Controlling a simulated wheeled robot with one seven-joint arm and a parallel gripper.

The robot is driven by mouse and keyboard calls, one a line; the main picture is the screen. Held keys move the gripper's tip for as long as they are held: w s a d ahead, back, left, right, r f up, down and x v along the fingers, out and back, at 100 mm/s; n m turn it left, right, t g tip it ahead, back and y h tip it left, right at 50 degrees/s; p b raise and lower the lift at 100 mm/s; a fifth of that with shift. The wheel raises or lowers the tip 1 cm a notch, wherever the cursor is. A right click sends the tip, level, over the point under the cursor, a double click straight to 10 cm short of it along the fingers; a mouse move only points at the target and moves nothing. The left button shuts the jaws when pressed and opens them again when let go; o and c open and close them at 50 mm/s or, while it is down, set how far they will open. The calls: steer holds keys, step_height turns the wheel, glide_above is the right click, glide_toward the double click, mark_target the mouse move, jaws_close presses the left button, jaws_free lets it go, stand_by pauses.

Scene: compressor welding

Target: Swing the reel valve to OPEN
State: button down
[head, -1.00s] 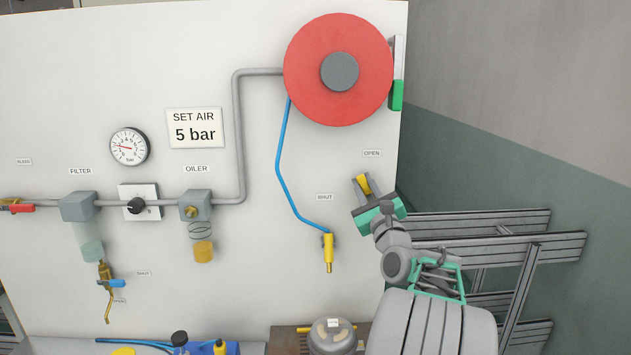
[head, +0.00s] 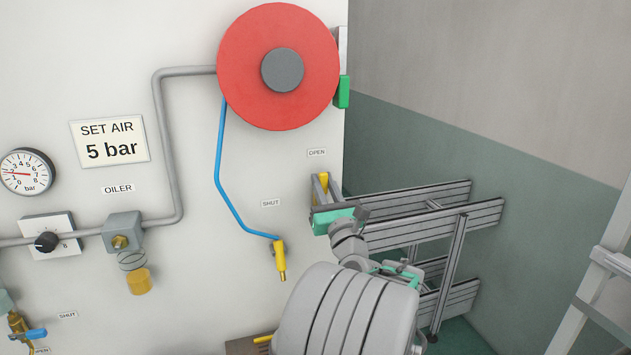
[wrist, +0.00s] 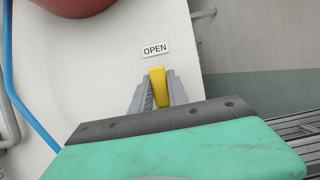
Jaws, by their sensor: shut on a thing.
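The reel valve's yellow lever (wrist: 158,87) stands nearly upright between my gripper's fingers in the wrist view, just below the OPEN label (wrist: 155,49). My gripper (head: 321,185) is shut on this lever, at the right edge of the white panel in the head view. The lever's yellow top (head: 323,180) shows between the fingers there, below the OPEN label (head: 317,153) and right of the SHUT label (head: 271,203). The lever's lower part and pivot are hidden by my gripper.
The red hose reel (head: 245,90) is above on the panel (head: 200,290). Its blue hose (head: 220,150) hangs left of my gripper and ends in a yellow nozzle (head: 281,262). Grey metal rails (head: 430,235) stand behind my arm. A ladder-like frame (head: 605,285) is at far right.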

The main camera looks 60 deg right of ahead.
steer(key=shift+d, duration=0.1)
steer(key=c, duration=1.4)
jaws_free()
steer(key=shift+c, duration=0.2)
steer(key=shift+o, duration=0.8)
steer(key=shift+s+f, duration=0.25)
steer(key=shift+f, duration=0.05)
steer(key=b+v, duration=0.3)
steer(key=v, duration=0.4)
steer(key=shift+a+r, duration=0.15)
steer(key=shift+a, duration=0.15)
